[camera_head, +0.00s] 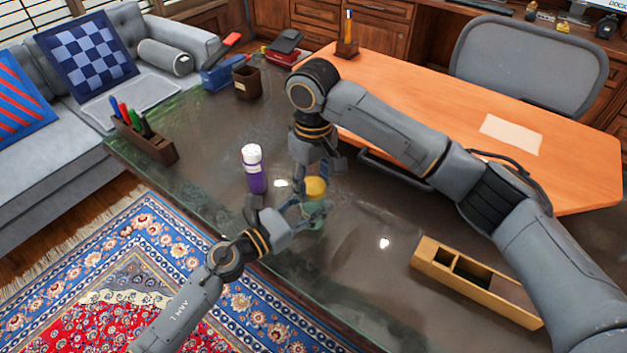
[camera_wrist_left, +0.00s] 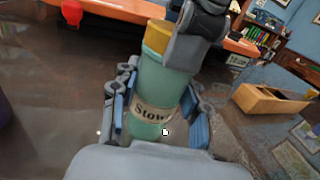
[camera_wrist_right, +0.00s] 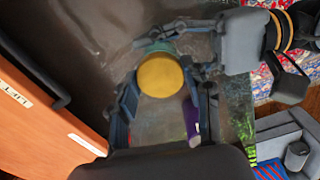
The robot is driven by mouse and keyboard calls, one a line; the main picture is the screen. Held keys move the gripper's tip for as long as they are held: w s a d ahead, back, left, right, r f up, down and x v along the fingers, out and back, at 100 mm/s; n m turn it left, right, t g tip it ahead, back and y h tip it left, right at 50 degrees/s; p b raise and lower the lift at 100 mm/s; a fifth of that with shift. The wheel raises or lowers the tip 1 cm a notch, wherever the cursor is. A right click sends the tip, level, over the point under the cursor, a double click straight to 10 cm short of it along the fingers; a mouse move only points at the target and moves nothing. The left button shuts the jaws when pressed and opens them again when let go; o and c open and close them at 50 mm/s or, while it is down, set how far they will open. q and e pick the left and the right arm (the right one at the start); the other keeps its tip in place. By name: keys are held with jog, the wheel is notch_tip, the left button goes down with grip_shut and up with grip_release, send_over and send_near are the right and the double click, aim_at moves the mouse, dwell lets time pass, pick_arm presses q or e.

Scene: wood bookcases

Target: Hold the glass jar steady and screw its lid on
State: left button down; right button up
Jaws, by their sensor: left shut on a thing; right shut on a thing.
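The glass jar (camera_head: 315,213) is greenish with a label and stands upright on the dark glossy table. It also shows in the left wrist view (camera_wrist_left: 163,82). My left gripper (camera_head: 308,209) is shut on the jar's body from the front left, one finger on each side (camera_wrist_left: 155,112). The yellow lid (camera_head: 316,187) sits on top of the jar, also in the left wrist view (camera_wrist_left: 157,38). My right gripper (camera_head: 318,177) comes down from above and is shut on the lid, seen from above in the right wrist view (camera_wrist_right: 160,76). Whether the lid is threaded is hidden.
A purple bottle with a white cap (camera_head: 254,168) stands just left of the jar. A yellow wooden organizer (camera_head: 478,280) lies at right. A pen holder (camera_head: 146,138) and a brown cup (camera_head: 247,82) stand farther back. An orange desk panel (camera_head: 440,110) lies behind.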

jog(key=shift+m, duration=1.1)
jog(key=o, duration=1.4)
jog(key=shift+c, duration=0.2)
jog(key=shift+r, duration=0.15)
notch_tip(320, 180, up, 12)
pick_arm(q)
jog(key=c, duration=0.6)
grip_release()
